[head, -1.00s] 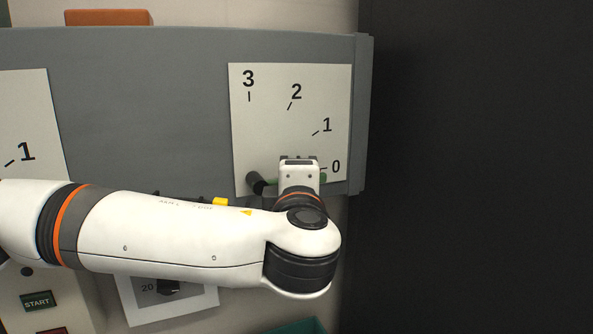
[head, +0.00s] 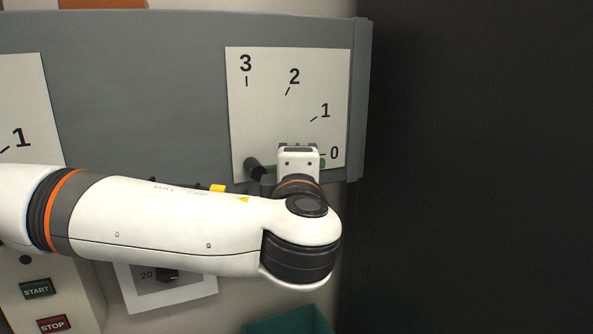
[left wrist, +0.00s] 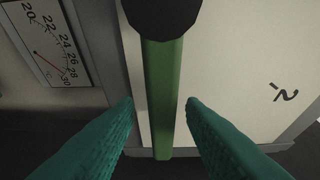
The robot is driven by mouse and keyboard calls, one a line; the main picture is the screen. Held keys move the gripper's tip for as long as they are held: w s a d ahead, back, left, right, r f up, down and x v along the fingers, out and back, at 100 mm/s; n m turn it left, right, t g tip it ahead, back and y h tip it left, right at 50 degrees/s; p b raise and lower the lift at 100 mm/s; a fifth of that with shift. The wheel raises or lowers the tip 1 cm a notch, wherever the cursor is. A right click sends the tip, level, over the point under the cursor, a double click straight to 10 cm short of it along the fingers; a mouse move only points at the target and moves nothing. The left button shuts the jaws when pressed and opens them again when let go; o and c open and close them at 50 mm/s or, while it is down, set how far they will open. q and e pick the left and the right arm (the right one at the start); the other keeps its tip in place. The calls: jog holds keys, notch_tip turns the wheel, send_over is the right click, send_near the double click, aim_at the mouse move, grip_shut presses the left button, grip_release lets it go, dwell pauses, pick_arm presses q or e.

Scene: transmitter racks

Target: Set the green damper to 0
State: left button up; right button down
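The green damper is a lever with a black hub (head: 253,167) at the lower left of a white dial plate (head: 275,120) marked 0 to 3. Its green bar runs right, nearly level, behind my left gripper, and its green tip (head: 323,163) shows just below the 0 label (head: 334,153). My left gripper (head: 298,150) is in front of the bar and hides its middle. In the left wrist view the green bar (left wrist: 163,100) lies between my two teal fingers (left wrist: 160,103), with a gap on each side. My right gripper is not in view.
Another dial plate (head: 25,115) is at the left. START (head: 37,289) and STOP (head: 52,324) buttons and a knob plate (head: 170,295) are below my arm. A teal container (head: 290,320) is at the bottom. A thermometer dial (left wrist: 48,45) shows in the left wrist view.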

pick_arm(q)
jog(key=s+b, duration=0.5)
jog(key=s, duration=0.6)
jog(key=shift+a, duration=0.35)
